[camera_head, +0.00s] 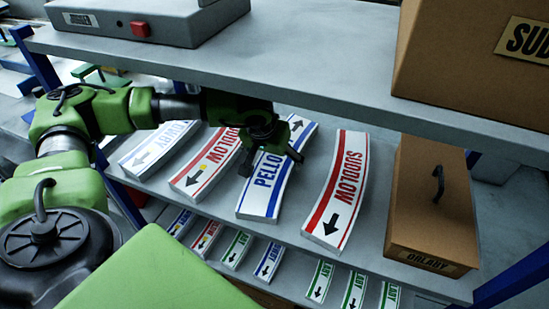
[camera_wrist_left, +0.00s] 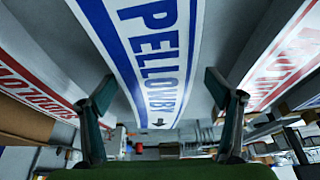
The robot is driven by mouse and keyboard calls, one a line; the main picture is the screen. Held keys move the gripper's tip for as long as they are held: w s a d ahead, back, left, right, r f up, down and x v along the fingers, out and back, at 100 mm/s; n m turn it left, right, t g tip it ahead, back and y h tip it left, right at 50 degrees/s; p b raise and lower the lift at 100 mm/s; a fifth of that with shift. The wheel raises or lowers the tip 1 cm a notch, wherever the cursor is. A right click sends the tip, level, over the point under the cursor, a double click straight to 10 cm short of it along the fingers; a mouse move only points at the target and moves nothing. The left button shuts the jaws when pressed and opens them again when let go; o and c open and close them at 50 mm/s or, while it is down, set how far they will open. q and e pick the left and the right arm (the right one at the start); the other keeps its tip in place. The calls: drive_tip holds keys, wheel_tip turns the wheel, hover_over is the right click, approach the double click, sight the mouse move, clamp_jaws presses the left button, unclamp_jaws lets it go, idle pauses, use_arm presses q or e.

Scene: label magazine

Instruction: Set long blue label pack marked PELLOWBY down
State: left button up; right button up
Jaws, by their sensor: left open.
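The long PELLOWBY label pack (camera_head: 262,195) is white with blue edge stripes, blue lettering and an arrow. It lies on the middle shelf between two red-striped packs. My left gripper (camera_head: 272,163) is over its middle, with the jaws open and a finger toward each side; it hides part of the pack. In the left wrist view the pack (camera_wrist_left: 155,60) runs between the two spread fingers of the left gripper (camera_wrist_left: 160,92), with visible gaps on both sides. I cannot tell the finger height exactly. My right gripper is not in view.
Red SUDDLOW packs lie left (camera_head: 206,165) and right (camera_head: 338,195) of it. Another blue-striped pack (camera_head: 158,148) is farther left. A brown box (camera_head: 430,205) stands at right. The upper shelf (camera_head: 310,75) overhangs closely. Several small packs lie on a lower level.

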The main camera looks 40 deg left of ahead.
sight(256, 194)
use_arm(q)
drive_tip(key=shift+d, duration=0.1)
drive_tip(key=shift+r, duration=0.3)
drive_tip(key=p+v, duration=0.1)
drive_tip(key=v, duration=0.2)
drive_tip(key=shift+p, duration=0.3)
drive_tip(key=s+b, duration=0.1)
drive_tip(key=s, duration=0.2)
drive_tip(key=s+d+b, duration=0.1)
drive_tip(key=s, duration=0.1)
drive_tip(key=s+d+f+b, duration=0.1)
drive_tip(key=s, duration=0.2)
drive_tip(key=shift+s+b, duration=0.3)
drive_tip(key=shift+b, duration=0.05)
drive_tip(key=shift+s+d+r+p, duration=0.2)
drive_tip(key=shift+s+r+p, duration=0.3)
drive_tip(key=shift+s+p, duration=0.55)
drive_tip(key=shift+s+d+f+p, duration=0.2)
drive_tip(key=shift+s+p, duration=0.25)
drive_tip(key=shift+p, duration=0.35)
drive_tip(key=shift+f, duration=0.1)
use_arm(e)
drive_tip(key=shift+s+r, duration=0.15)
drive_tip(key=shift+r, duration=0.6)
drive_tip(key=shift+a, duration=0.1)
